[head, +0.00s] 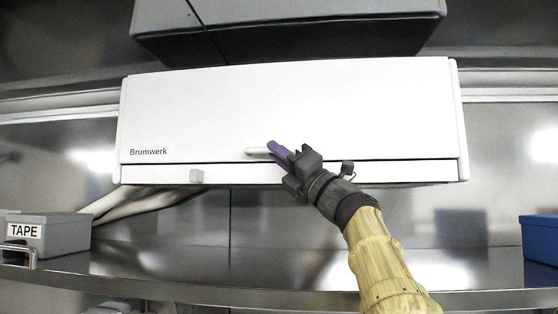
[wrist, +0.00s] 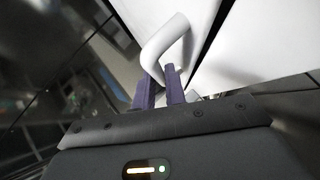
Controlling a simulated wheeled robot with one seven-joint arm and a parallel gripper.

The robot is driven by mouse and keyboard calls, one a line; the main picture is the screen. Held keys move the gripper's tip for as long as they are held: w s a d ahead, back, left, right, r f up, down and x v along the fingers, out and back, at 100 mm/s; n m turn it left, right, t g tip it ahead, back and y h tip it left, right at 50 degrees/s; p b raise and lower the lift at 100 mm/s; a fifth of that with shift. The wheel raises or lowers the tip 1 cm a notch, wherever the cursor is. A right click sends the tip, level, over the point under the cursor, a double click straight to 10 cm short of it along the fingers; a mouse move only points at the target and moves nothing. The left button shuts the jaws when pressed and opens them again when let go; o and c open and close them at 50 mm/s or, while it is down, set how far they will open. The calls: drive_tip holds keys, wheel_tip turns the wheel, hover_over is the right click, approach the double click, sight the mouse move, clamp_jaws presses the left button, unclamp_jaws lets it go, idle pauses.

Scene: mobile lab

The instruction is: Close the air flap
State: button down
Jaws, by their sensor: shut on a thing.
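The air flap (head: 210,120) is the wide white front panel of a wall unit marked "Brumwerk". A dark gap runs along its lower edge, above a narrow white strip. A white bar handle (head: 256,151) stands out near the flap's lower middle; its bent end shows large in the wrist view (wrist: 166,40). My gripper (head: 275,148) reaches up to the handle from the lower right. Its purple fingers (wrist: 160,86) are shut on the handle and hide part of it in the head view.
A grey box labelled TAPE (head: 60,238) and a blue box (head: 540,238) stand at the sides of the metal shelf (head: 200,268). A grey box-like body (head: 290,38) hangs above. The shelf's middle is clear.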

drive_tip(key=c, duration=1.5)
unclamp_jaws()
drive_tip(key=shift+w+d, duration=0.1)
drive_tip(key=shift+w, duration=0.05)
drive_tip(key=shift+o, duration=0.2)
drive_tip(key=shift+f, duration=0.1)
drive_tip(key=b+v, duration=1.1)
drive_tip(key=v, duration=0.6)
drive_tip(key=shift+s+b, duration=0.2)
drive_tip(key=shift+b, duration=0.15)
drive_tip(key=shift+w, duration=0.15)
